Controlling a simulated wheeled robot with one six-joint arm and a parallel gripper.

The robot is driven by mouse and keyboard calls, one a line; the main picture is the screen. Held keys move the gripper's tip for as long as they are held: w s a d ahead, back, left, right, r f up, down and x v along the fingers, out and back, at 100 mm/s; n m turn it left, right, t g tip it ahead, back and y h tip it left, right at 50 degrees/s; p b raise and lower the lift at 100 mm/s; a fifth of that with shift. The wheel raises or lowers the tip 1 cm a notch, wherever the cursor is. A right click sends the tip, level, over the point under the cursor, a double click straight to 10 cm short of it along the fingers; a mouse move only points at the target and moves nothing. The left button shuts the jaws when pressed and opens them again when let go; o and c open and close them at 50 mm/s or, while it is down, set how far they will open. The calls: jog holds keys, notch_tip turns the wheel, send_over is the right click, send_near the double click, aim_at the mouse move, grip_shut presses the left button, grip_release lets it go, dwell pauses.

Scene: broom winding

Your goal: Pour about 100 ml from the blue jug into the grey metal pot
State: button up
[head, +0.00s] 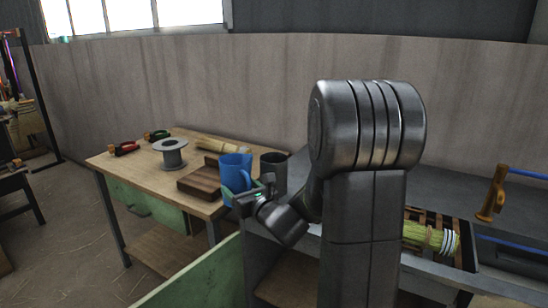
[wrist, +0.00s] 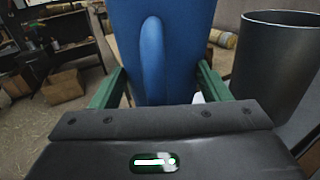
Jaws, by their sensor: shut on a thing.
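The blue jug (head: 235,171) is at the front right corner of the wooden table in the head view. In the wrist view the jug (wrist: 185,45) fills the upper middle, its handle towards the camera, and looks about upright. My gripper (wrist: 160,80) has its green fingers on either side of the jug and is shut on it. The grey metal pot (head: 273,172) is just right of the jug in the head view. It also shows at the right of the wrist view (wrist: 275,60), apart from the jug. The insides of jug and pot are hidden.
A dark wooden block (head: 200,180) is left of the jug on the table (head: 135,163). A grey spool (head: 170,154), red-handled pliers (head: 124,148) and a straw bundle (head: 215,145) are farther back. A grey bench (head: 437,275) with bristles (head: 430,237) stands at right.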

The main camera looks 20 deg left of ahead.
aim_at(248, 164)
jog(key=shift+w+d+r+m+p, duration=0.2)
jog(key=shift+r+m+p, duration=0.55)
jog(key=shift+p, duration=0.9)
jog(key=m+p, duration=0.2)
jog(key=shift+w+d+p, duration=0.1)
jog(key=shift+w+p, duration=0.25)
jog(key=shift+p, duration=0.05)
jog(key=r+m+p, duration=0.1)
jog(key=p, duration=0.2)
jog(key=w+r+m+p, duration=0.1)
jog(key=r+p, duration=0.1)
jog(key=p, duration=0.1)
jog(key=r+m+p, duration=0.1)
jog(key=r+p, duration=0.1)
jog(key=p, duration=0.1)
jog(key=shift+w+d+m, duration=0.2)
jog(key=shift+d+m, duration=0.15)
jog(key=shift+d, duration=0.05)
jog(key=shift+m+p, duration=0.3)
jog(key=shift+r+m+p, duration=0.3)
jog(key=shift+m+p, duration=0.3)
jog(key=shift+p, duration=0.3)
jog(key=shift+f+m+p, duration=0.2)
jog(key=shift+m+p, duration=0.6)
jog(key=shift+p, duration=0.05)
jog(key=shift+r+m+p, duration=0.65)
jog(key=shift+m+p, duration=0.25)
jog(key=shift+p, duration=0.7)
